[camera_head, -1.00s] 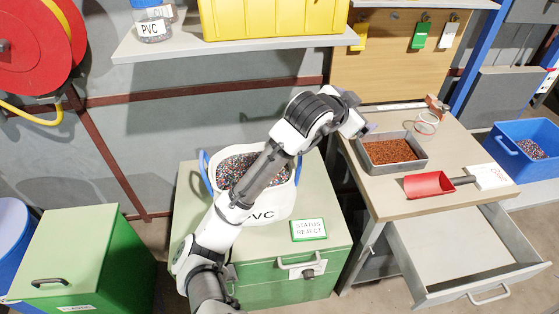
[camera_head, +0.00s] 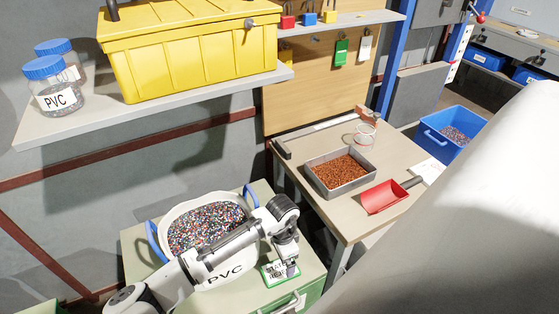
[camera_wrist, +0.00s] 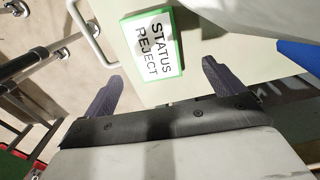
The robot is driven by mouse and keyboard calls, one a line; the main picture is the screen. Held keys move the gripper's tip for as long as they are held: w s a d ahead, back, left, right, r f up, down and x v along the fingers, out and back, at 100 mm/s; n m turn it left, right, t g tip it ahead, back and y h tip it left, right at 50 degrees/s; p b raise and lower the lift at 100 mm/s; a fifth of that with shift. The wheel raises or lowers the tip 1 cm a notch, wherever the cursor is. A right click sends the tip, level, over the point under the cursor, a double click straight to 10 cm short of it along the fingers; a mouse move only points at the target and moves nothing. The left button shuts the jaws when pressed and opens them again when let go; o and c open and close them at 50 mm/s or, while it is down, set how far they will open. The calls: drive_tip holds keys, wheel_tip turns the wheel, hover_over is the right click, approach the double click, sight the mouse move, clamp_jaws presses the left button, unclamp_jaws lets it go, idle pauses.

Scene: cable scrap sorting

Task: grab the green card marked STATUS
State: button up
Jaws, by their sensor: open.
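I cannot tell the exact height above the card.
A workbench (camera_head: 345,213) to the right holds a grey tray (camera_head: 347,187) and a red scoop (camera_head: 383,197). A shelf (camera_head: 150,118) with a yellow bin (camera_head: 190,50) hangs above. A large white surface blocks the lower right.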

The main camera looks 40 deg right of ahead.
drive_tip(key=shift+s+a+f+p, duration=0.15)
drive_tip(key=shift+f+p, duration=0.3)
drive_tip(key=shift+f, duration=1.1)
drive_tip(key=shift+s+a+f+p, duration=0.15)
drive_tip(key=shift+f+p, duration=0.3)
drive_tip(key=shift+f, duration=1.05)
drive_tip(key=c, duration=1.1)
